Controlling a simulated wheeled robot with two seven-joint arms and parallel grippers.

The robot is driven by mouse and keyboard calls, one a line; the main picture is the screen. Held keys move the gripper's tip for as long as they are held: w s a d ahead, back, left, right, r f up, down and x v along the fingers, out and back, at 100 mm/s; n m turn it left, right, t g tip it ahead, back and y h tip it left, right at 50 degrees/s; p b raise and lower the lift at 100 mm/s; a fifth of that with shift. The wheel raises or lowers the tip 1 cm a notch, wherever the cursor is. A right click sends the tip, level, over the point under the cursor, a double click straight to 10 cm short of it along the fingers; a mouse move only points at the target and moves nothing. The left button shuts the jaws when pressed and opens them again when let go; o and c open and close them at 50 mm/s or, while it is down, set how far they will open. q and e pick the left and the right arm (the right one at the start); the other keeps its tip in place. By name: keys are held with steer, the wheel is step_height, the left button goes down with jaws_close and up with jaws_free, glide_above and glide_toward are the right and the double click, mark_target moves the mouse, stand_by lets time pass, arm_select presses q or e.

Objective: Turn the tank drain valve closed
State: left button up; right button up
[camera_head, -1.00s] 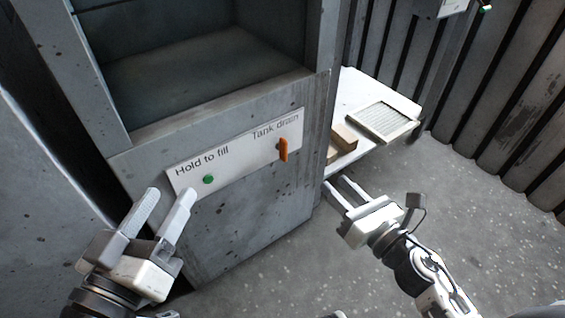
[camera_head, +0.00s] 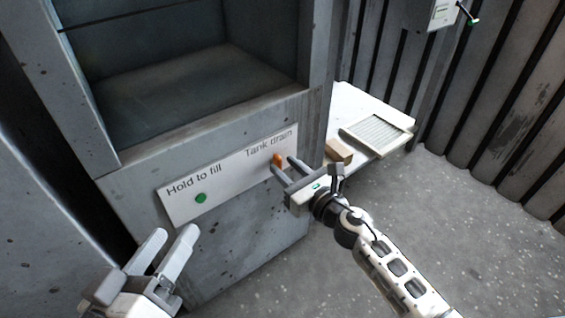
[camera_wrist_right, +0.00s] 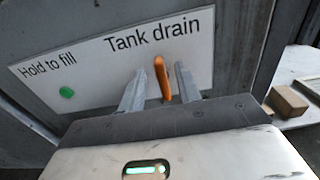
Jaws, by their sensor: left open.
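The orange tank drain handle (camera_head: 278,159) is on the white label plate (camera_head: 232,170), under the words "Tank drain". In the right wrist view the handle (camera_wrist_right: 162,78) stands roughly upright, tilted slightly, between the two fingers of my right gripper (camera_wrist_right: 159,86). The right gripper (camera_head: 282,165) is open, with a finger on each side of the handle. A gap shows between the handle and each finger in the wrist view. My left gripper (camera_head: 172,240) is open and empty at the lower left, in front of the cabinet.
A green "Hold to fill" button (camera_head: 201,198) sits left of the handle on the same plate. A white bench (camera_head: 347,97) at right holds a brown block (camera_head: 339,151) and a framed filter panel (camera_head: 377,134). Open floor lies at lower right.

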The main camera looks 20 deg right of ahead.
steer(key=shift+x, duration=1)
arm_select(q)
steer(key=shift+r, duration=0.1)
arm_select(e)
jaws_close()
arm_select(q)
steer(key=shift+w, duration=0.1)
